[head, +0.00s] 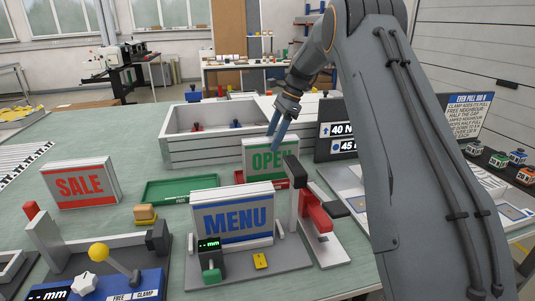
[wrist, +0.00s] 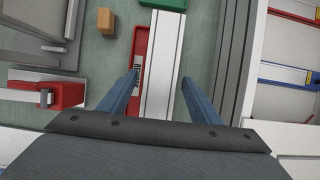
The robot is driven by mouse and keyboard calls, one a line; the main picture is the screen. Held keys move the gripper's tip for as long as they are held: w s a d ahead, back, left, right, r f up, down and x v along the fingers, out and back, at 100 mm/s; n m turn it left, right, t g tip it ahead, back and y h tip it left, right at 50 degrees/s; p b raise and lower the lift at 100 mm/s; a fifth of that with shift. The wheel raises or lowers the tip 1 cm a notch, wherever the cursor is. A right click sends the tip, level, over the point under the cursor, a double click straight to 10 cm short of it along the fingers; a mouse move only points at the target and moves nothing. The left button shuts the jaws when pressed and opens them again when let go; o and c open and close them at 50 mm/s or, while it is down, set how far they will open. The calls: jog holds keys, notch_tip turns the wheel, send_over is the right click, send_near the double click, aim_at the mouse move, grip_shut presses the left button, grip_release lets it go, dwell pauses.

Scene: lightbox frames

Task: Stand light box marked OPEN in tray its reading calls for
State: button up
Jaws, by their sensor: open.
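The light box marked OPEN (head: 262,156), with green letters on a grey face, stands upright behind the MENU box in the head view. The red tray (head: 240,184) shows at its foot; whether the box sits fully inside it I cannot tell. In the wrist view the box (wrist: 163,60) is a pale bar seen from above, with the red tray (wrist: 138,40) along its left. My gripper (head: 279,137) is open at the box's top; its blue fingers (wrist: 160,88) lie either side of the bar, apart from it. The green tray (head: 180,189) is empty, left of the box.
The MENU box (head: 232,217) stands in a gauge showing "-- mm", close in front. A red-handled clamp (head: 318,217) stands right of it. The SALE box (head: 80,185) is at the left, a white crate (head: 208,137) behind, and a black sign (head: 340,130) to the right.

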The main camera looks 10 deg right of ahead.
jog(key=shift+b+v, duration=0.5)
jog(key=shift+v, duration=2.1)
